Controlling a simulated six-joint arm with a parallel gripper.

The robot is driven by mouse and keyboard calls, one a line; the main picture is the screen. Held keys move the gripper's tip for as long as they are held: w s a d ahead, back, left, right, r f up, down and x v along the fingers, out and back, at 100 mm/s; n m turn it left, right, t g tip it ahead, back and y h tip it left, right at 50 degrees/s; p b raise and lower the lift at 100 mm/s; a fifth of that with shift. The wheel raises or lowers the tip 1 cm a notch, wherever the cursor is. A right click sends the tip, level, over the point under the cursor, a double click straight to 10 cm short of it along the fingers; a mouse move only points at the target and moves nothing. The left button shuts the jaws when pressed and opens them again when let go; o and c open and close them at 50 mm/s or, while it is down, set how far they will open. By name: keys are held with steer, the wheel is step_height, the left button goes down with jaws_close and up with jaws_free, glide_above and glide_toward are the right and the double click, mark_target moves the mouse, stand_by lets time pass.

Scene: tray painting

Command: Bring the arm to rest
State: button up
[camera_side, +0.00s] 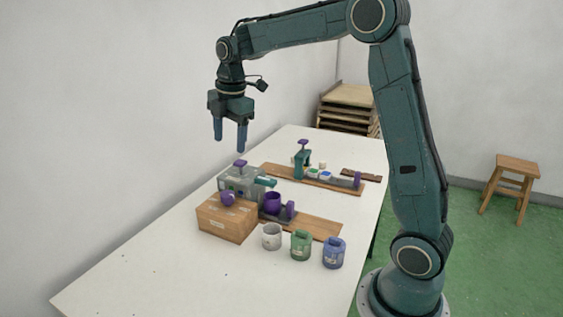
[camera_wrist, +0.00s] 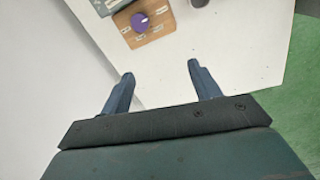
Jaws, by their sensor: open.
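My gripper (camera_side: 230,134) is open and empty, held high above the far left side of the white table (camera_side: 150,270). Its two blue fingers stand apart with nothing between them. In the wrist view, my gripper (camera_wrist: 160,80) also shows open, with bare table and wall beyond the fingers. My arm reaches up from the base at the right and over the table, clear of everything on it.
White (camera_side: 271,237), green (camera_side: 301,246) and blue (camera_side: 333,253) pots stand in front. A plank with a press (camera_side: 302,162) lies behind. The table's front left is mostly clear.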

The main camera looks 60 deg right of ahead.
steer(key=s+a+r+m+t, duration=0.1)
steer(key=s+a+r+m, duration=0.1)
steer(key=s+a+m, duration=0.35)
steer(key=s+a+r+m+t, duration=0.1)
steer(key=s+a+r+m, duration=0.15)
steer(key=s, duration=0.65)
steer(key=s+a+f+m+t, duration=0.1)
steer(key=s+f+m, duration=0.1)
steer(key=s, duration=0.4)
steer(key=s+a+f+m+t, duration=0.1)
steer(key=s+f+m, duration=0.1)
steer(key=s+m, duration=0.3)
steer(key=shift+s+a+m, duration=0.3)
steer(key=shift+s, duration=0.6)
